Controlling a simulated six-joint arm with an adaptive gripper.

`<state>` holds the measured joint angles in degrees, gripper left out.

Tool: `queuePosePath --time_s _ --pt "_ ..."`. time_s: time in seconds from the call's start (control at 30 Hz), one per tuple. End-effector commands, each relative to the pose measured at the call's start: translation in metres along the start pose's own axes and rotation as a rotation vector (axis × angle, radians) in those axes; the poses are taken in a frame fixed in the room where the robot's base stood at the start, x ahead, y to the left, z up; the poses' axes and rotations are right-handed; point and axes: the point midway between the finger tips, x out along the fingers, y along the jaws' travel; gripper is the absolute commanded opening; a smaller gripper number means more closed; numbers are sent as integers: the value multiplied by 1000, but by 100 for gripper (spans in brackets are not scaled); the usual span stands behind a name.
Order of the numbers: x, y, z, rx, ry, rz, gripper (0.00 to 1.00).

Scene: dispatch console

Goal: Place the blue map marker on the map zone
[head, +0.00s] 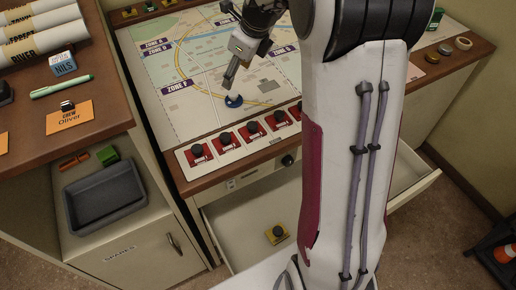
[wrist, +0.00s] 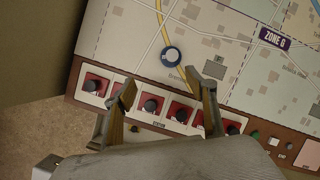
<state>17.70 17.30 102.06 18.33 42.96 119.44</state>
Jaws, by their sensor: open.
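The blue map marker (head: 233,101) sits near the front edge of the printed map (head: 187,117), right of and below the ZONE F label (head: 178,87). In the wrist view, the marker (wrist: 172,57) shows as a round blue piece with a pale top, beside a yellow road line. My gripper (head: 229,85) points down close to the marker. In the wrist view, my gripper (wrist: 171,79) is open and empty, its fingers spread to either side, with the marker just beyond the tips. Whether a finger touches it, I cannot tell.
A row of red buttons (head: 225,140) with black caps lines the console's front edge, near my fingers. Below, an open drawer (head: 235,215) holds a yellow button box (head: 277,234). A side cabinet bears a grey tray (head: 104,196).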

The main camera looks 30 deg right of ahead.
Motion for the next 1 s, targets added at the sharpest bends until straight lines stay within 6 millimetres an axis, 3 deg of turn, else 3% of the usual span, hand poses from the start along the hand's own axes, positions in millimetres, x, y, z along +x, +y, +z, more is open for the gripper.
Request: queuePosePath --time_s 0.1,0.5,1.0 --pt "-24 21 0 -178 -1 -8 56" --pt "-87 90 -19 -795 12 -35 56" --pt "-143 168 -68 -1557 51 -72 56"
